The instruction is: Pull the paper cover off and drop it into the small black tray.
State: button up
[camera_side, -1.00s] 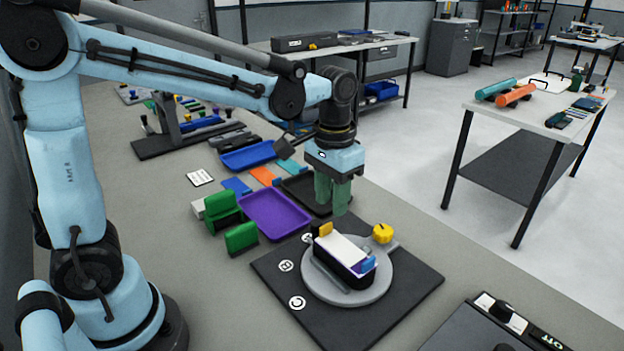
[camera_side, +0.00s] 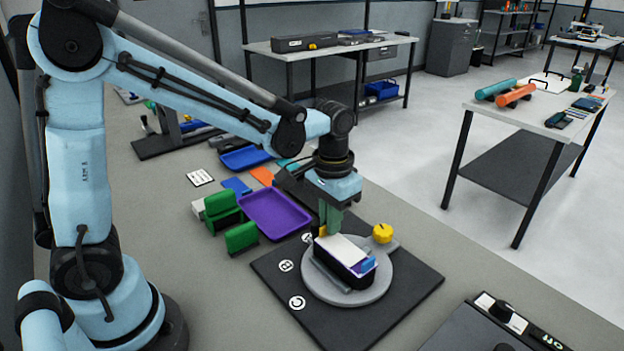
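A dark block with a white paper cover (camera_side: 342,249) on top sits on a round grey turntable (camera_side: 318,284). A yellow-orange tab (camera_side: 322,231) shows at the far left end of the cover. A blue piece (camera_side: 366,266) is at the near right end. My gripper (camera_side: 330,220) points down with green fingers right at the tab end of the block. I cannot tell whether the fingers touch the tab or how far apart they are. The small black tray is mostly hidden behind my gripper and wrist.
The turntable stands on a black mat (camera_side: 400,297) with a yellow knob (camera_side: 382,233) at its back right. A purple tray (camera_side: 275,214), green blocks (camera_side: 242,237) and a blue tray (camera_side: 245,158) lie to the left. A control box (camera_side: 490,335) is at the front right.

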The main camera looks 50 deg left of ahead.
jog(key=shift+r, duration=0.7)
grip_shut()
dwell(0.6)
jog(key=shift+r, duration=3.4)
jog(key=w+a+f, duration=0.2)
jog(key=w+a, duration=0.7)
jog(key=a, duration=0.1)
jog(key=shift+w+a+f, duration=0.55)
jog(key=shift+a+f, duration=1.05)
jog(key=shift+a, duration=0.45)
jog(key=shift+w+a+f, duration=0.55)
jog(key=shift+a+f, duration=1.05)
jog(key=shift+a, duration=0.45)
jog(key=shift+w+a+f, duration=0.55)
jog(key=shift+a+f, duration=1.05)
jog(key=shift+a, duration=0.45)
jog(key=o, duration=0.6)
grip_release()
jog(key=shift+c, duration=0.2)
